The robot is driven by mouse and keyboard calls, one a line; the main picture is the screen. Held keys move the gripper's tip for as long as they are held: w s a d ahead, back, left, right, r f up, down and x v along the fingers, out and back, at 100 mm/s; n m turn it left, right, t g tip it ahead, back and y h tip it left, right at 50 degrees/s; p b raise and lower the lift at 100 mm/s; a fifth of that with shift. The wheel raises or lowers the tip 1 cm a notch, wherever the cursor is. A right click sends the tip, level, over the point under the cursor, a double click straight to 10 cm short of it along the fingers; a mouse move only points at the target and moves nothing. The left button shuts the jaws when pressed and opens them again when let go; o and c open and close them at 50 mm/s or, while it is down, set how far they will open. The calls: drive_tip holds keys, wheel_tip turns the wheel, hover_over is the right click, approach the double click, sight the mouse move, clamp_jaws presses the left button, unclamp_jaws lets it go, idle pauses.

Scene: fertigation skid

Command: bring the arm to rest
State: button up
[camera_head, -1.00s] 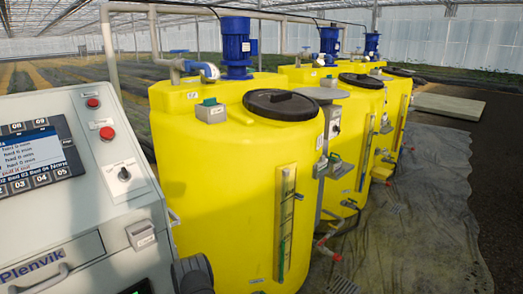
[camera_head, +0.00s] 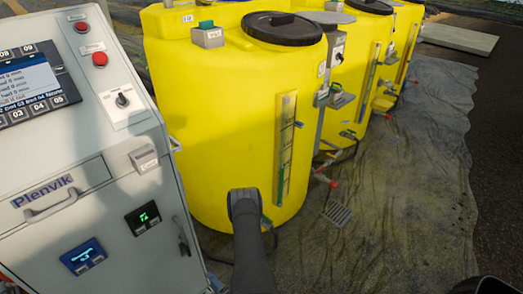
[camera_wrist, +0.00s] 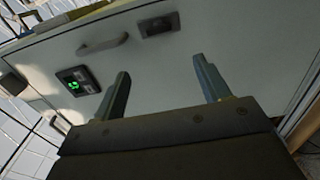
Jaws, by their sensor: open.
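My gripper (camera_wrist: 163,88) shows in the wrist view with its two grey fingers well apart and nothing between them. It faces a pale cabinet front (camera_wrist: 170,75) with a bar handle (camera_wrist: 102,44) and a green-lit display (camera_wrist: 76,82). No contact with the cabinet shows. In the head view, a dark link of my arm (camera_head: 250,245) rises from the bottom edge in front of the nearest yellow tank. My gripper is not visible in that view.
The grey control cabinet (camera_head: 85,165) stands at the left, with a screen, red buttons and a handle. Several yellow tanks (camera_head: 215,125) with dark lids recede to the right. Ground sheeting (camera_head: 410,200) covers the floor at the right, with a small grate (camera_head: 337,213) on it.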

sight(189, 253)
drive_tip(key=x, duration=1.6)
drive_tip(key=shift+a, duration=0.1)
drive_tip(key=shift+s+m, duration=0.15)
drive_tip(key=shift+m, duration=0.25)
drive_tip(key=m, duration=0.6)
drive_tip(key=shift+d+r, duration=0.15)
drive_tip(key=shift+d, duration=0.05)
drive_tip(key=m, duration=0.6)
drive_tip(key=shift+m, duration=0.4)
